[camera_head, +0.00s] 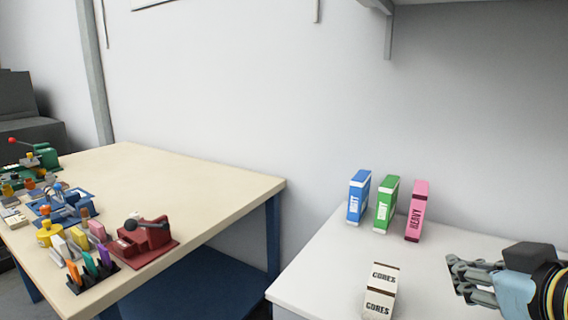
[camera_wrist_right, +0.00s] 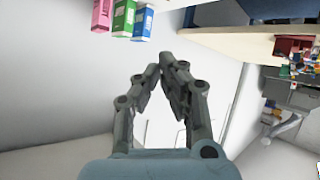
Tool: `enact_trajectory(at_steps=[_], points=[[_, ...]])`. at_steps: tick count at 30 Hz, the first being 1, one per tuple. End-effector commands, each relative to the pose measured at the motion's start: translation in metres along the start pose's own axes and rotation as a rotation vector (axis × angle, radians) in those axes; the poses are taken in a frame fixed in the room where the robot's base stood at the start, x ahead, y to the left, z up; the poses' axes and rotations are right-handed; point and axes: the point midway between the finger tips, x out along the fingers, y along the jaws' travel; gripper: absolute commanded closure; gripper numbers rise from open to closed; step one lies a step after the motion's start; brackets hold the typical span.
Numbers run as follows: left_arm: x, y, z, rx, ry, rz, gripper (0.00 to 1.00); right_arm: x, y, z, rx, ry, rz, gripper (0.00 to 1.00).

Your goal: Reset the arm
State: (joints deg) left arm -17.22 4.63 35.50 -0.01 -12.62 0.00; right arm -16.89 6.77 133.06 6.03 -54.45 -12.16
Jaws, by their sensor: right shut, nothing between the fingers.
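My right gripper (camera_head: 456,273) is at the right edge of the head view, above the white table (camera_head: 325,256), its fingers pointing left. Its fingers are shut with nothing between them. In the right wrist view the gripper (camera_wrist_right: 168,62) shows its two fingers leaning together at the tips. It is apart from the boxes. My left gripper is in neither view.
On the white table stand a blue box (camera_head: 358,197), a green box (camera_head: 386,205) and a pink box (camera_head: 416,212). A wooden-topped table (camera_head: 200,185) at left holds several coloured tools and a red press (camera_head: 145,240).

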Motion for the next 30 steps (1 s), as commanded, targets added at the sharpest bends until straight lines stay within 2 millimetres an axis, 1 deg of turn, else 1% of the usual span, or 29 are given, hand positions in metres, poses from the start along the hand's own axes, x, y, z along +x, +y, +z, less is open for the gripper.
enact_trajectory(at_steps=[1, 3, 6, 9, 12, 14, 15, 18, 20, 23, 26, 27, 29, 30], points=[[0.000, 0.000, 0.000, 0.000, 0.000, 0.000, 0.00, -0.011, -0.006, 0.030, 0.020, -0.106, -0.012, 1.00], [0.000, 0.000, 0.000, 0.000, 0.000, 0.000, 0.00, -0.027, -0.013, 0.065, 0.049, -0.236, -0.023, 1.00], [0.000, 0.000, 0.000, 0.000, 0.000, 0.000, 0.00, -0.051, -0.020, 0.105, 0.082, -0.394, -0.027, 1.00], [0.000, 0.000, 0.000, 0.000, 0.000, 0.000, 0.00, -0.076, -0.025, 0.138, 0.111, -0.531, -0.024, 1.00], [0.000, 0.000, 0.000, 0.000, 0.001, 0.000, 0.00, -0.103, -0.030, 0.165, 0.138, -0.657, -0.017, 1.00], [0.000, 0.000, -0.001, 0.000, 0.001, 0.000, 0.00, -0.119, -0.032, 0.179, 0.152, -0.729, -0.010, 1.00], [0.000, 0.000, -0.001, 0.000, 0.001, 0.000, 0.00, -0.131, -0.034, 0.189, 0.163, -0.779, -0.004, 1.00], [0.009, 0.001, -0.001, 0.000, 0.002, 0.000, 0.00, -0.099, -0.037, 0.222, 0.165, -0.786, -0.005, 1.00], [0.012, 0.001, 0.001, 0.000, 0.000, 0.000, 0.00, -0.084, -0.040, 0.241, 0.166, -0.792, -0.005, 1.00], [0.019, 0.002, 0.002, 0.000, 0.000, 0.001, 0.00, -0.061, -0.045, 0.276, 0.169, -0.808, -0.006, 1.00], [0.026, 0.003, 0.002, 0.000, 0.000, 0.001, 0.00, -0.039, -0.051, 0.318, 0.173, -0.824, -0.007, 1.00], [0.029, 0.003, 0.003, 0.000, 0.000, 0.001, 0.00, -0.030, -0.054, 0.338, 0.174, -0.832, -0.008, 1.00], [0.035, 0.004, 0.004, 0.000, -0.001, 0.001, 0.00, -0.017, -0.059, 0.371, 0.177, -0.845, -0.008, 1.00], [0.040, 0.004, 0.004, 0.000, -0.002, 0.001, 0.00, -0.009, -0.063, 0.397, 0.179, -0.855, -0.009, 1.00]])
